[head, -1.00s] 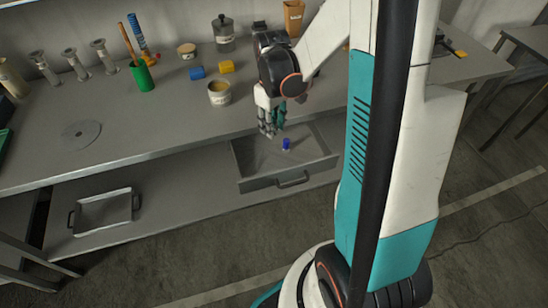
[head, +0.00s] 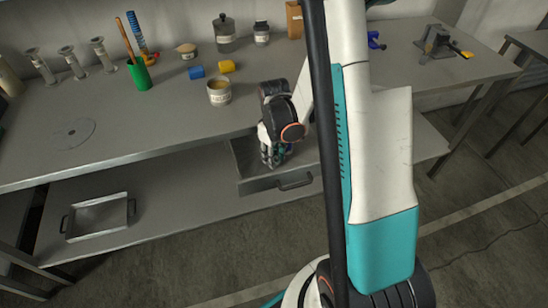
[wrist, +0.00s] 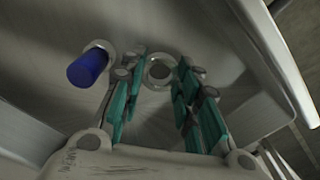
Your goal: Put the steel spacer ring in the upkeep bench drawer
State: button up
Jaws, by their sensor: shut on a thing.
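The steel spacer ring (wrist: 160,72) shows in the wrist view as a small grey ring between my fingertips. My gripper (wrist: 158,76) is shut on it. In the head view my gripper (head: 272,160) is down inside the open drawer (head: 270,184) under the bench top, and the ring is hidden there. I cannot tell whether the ring touches the drawer floor. A blue cylindrical piece with a grey round end (wrist: 88,67) lies in the drawer, left of my fingers in the wrist view.
A metal tray (head: 98,236) sits on the lower shelf. A vise (head: 437,42) stands at right.

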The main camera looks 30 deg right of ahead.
jog(key=shift+f, duration=0.15)
jog(key=o, duration=1)
jog(key=shift+c, duration=0.2)
notch_tip(320, 180, up, 12)
jog(key=p, duration=0.5)
jog(key=shift+r, duration=0.25)
